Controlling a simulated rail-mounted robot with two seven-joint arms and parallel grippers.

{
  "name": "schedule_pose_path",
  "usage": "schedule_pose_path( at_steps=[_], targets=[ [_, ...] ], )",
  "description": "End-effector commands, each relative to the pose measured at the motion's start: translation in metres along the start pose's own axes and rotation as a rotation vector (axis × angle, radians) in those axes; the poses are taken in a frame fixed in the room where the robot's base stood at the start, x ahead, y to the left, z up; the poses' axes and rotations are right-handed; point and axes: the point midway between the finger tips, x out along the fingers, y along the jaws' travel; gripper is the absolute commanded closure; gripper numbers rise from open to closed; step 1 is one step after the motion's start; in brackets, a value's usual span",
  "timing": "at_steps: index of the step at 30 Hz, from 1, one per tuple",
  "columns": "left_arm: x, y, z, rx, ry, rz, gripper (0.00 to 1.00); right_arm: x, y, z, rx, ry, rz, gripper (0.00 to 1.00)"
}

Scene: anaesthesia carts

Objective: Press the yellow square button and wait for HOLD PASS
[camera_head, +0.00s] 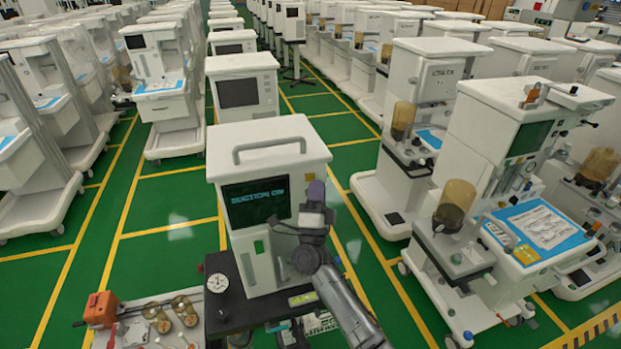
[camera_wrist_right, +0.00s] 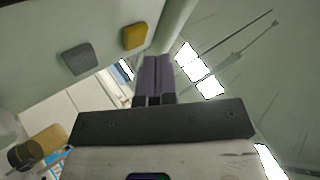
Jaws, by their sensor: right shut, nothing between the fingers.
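The white machine (camera_head: 270,145) stands in front of me with a dark screen (camera_head: 256,203) that reads "SUCTION ON" in cyan letters. My right gripper (camera_head: 316,190) is shut and empty, pointing up at the right edge of the machine's front. In the right wrist view the yellow square button (camera_wrist_right: 134,37) is on a pale panel, just left of the shut purple fingertips (camera_wrist_right: 154,62). A grey square button (camera_wrist_right: 78,58) sits further left on the same panel. The fingertips look close to the yellow button; contact cannot be told. My left gripper is out of view.
A dark shelf (camera_head: 232,312) below the machine carries a round white gauge (camera_head: 217,283). An orange block (camera_head: 101,309) and metal fittings are at the lower left. Rows of white carts stand on both sides, with green floor (camera_head: 165,240) between.

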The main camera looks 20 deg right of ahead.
Motion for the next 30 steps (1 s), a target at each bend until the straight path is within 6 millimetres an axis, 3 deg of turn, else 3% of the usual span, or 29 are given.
schedule_pose_path(
  at_steps=[30],
  targets=[
    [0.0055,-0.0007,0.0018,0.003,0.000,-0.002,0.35,0.0016,0.0024,0.0021,0.001,0.000,-0.001,1.00]
  ],
)
